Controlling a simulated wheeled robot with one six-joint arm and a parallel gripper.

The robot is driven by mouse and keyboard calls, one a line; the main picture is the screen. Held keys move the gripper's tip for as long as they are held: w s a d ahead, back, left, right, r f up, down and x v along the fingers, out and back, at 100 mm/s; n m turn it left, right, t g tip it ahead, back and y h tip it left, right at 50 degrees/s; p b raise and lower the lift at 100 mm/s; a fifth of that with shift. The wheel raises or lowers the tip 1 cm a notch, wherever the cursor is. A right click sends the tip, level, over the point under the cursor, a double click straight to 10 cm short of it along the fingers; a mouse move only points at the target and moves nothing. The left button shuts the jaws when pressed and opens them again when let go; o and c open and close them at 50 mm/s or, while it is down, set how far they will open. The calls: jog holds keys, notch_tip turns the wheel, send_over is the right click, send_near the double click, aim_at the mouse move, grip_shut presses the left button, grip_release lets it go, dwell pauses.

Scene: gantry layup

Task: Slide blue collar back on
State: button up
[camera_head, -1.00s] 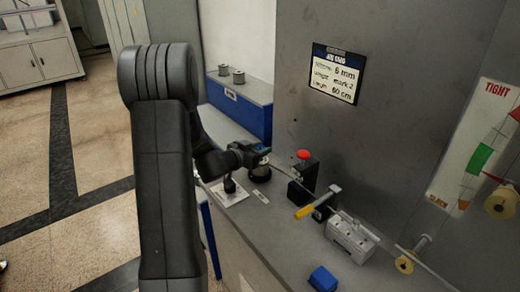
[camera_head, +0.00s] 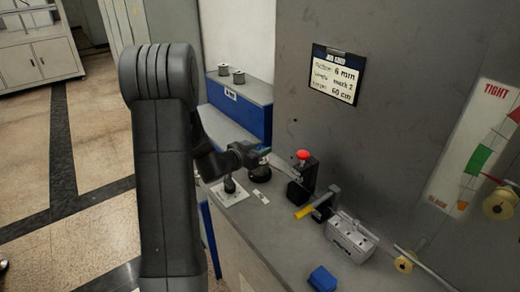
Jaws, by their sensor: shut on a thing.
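My gripper (camera_head: 262,155) is at the left part of the grey bench, beside a dark round piece (camera_head: 261,172) that stands on the bench. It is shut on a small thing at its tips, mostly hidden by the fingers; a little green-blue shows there. I cannot tell whether this is the blue collar. A separate blue block (camera_head: 322,279) lies at the bench's near edge, well away from my gripper. A dark post on a white plate (camera_head: 229,192) stands just below my gripper.
A blue-fronted shelf (camera_head: 238,115) with two spools is behind. A grey panel rises at the back.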

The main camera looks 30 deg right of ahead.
jog(key=shift+f+b, duration=0.9)
jog(key=shift+f, duration=0.3)
jog(key=shift+r, duration=0.2)
jog(key=shift+r+p, duration=0.8)
jog(key=shift+p, duration=0.1)
dwell(1.0)
jog(key=shift+f+b, duration=0.5)
jog(key=shift+f, duration=0.5)
jog(key=o, duration=1.1)
